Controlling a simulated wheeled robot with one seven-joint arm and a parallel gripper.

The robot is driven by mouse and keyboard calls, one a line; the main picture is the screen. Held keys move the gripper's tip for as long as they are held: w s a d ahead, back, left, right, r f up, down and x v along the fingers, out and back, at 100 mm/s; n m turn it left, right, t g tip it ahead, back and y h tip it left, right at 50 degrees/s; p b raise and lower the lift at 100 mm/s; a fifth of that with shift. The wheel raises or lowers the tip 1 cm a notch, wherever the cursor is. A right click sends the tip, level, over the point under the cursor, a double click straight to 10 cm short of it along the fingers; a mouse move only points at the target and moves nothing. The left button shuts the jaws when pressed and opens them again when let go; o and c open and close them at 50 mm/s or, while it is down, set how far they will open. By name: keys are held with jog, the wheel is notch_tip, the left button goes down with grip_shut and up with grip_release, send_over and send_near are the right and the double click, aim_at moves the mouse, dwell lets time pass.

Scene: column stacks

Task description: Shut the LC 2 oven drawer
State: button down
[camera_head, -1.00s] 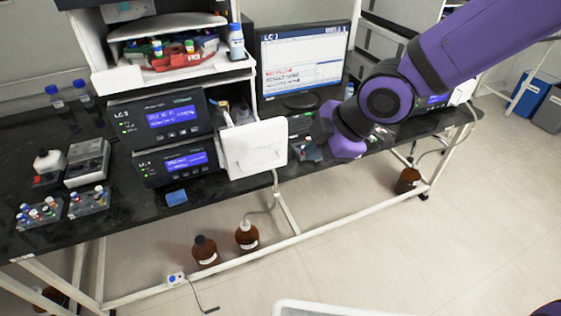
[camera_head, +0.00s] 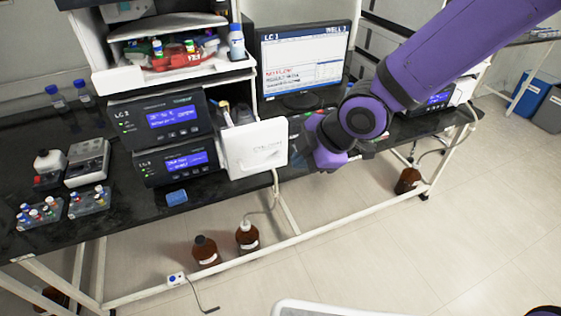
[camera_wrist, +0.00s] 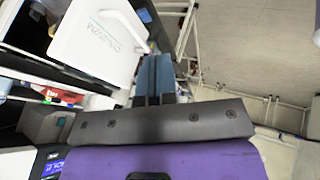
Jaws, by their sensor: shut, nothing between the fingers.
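The oven drawer (camera_head: 255,147) is the white front panel to the right of the stacked black modules. It stands pulled out, with vials showing in the gap behind it. In the wrist view the same white drawer front (camera_wrist: 100,40) fills the upper left, with printed lettering on its face. My gripper (camera_wrist: 155,75) is shut and empty, its blue-grey fingers beside the lower right edge of the drawer front. I cannot tell whether they touch it. In the head view my purple wrist is just right of the drawer, and the fingertips are hard to make out.
A monitor (camera_head: 303,62) stands behind my wrist. Black modules (camera_head: 166,117) with blue screens sit left of the drawer. A blue block (camera_head: 176,197) lies at the bench's front edge. Brown bottles (camera_head: 205,251) stand on the floor below. Open floor lies in front of the bench.

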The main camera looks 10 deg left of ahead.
aim_at(252, 147)
jog(key=w+a+f, duration=0.4)
jog(key=a+f, duration=0.1)
jog(key=shift+w+f, duration=0.15)
jog(key=shift+f, duration=0.2)
dwell(0.6)
jog(key=shift+a, duration=0.1)
